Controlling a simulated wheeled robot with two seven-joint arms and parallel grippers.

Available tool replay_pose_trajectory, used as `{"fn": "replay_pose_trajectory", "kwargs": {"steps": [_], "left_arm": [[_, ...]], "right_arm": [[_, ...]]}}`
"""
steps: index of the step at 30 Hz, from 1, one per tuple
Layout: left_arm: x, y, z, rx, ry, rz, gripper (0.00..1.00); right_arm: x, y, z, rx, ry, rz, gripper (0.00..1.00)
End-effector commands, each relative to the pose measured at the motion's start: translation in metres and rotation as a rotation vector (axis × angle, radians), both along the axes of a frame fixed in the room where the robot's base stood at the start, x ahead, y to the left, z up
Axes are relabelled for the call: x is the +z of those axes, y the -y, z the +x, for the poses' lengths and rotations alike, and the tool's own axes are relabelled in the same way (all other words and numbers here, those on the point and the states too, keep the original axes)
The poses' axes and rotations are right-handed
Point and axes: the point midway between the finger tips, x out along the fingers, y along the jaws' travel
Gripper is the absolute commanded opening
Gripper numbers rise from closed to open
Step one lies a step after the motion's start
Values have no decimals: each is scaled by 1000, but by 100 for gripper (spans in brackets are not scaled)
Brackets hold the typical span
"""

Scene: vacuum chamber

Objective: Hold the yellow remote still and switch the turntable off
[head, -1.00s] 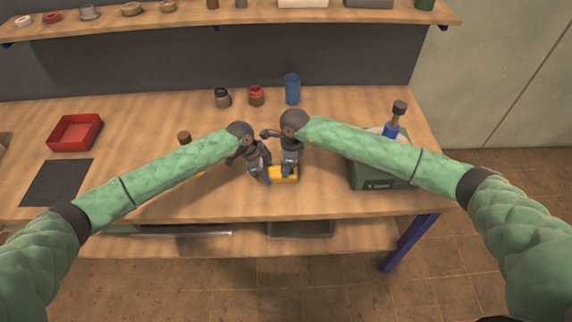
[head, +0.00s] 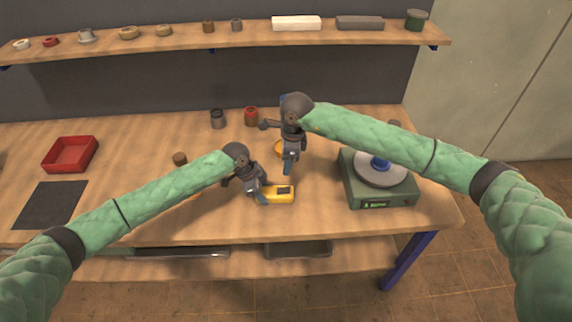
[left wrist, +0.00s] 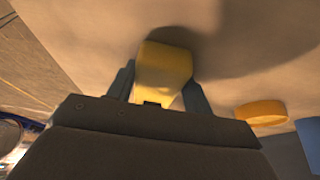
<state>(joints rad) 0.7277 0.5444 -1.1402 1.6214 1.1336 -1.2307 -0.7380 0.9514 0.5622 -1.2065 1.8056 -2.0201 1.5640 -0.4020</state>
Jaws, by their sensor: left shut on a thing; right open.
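The yellow remote (head: 282,197) lies on the workbench near its front edge, with a dark patch on top. My left gripper (head: 262,198) is shut on its left end; in the left wrist view the fingers sit on both sides of the remote (left wrist: 165,65). My right gripper (head: 288,172) is open and empty, above and behind the remote, apart from it. The turntable (head: 378,197) stands at the bench's right end: a green box with a grey disc and a small lit green display. A blue part stands on the disc; my right arm hides what is above it.
An orange round piece (head: 278,149) lies behind my right gripper. A grey jar (head: 217,119) and a red jar (head: 251,116) stand at the back. A red tray (head: 69,154) and a dark mat (head: 50,204) lie at left. A shelf (head: 180,42) runs above.

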Motion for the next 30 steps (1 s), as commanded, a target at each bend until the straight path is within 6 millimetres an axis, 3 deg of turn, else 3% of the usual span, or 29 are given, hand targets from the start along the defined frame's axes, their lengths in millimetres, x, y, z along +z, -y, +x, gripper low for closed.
{"fn": "replay_pose_trajectory", "kwargs": {"steps": [8, 9, 13, 23, 30], "left_arm": [[0, 0, 0, 0, 0, 0, 22], [0, 0, 0, 0, 0, 0, 53], [0, 0, 0, 0, 0, 0, 76], [2, -1, 0, 0, 0, 0, 76], [29, -13, 1, -1, 1, 0, 76]], "right_arm": [[0, 0, 0, 0, 0, 0, 45], [0, 0, 0, 0, 0, 0, 45], [0, 0, 0, 0, 0, 0, 45], [0, 0, 0, 0, 0, 0, 45], [0, 0, 0, 0, 0, 0, 45]]}}
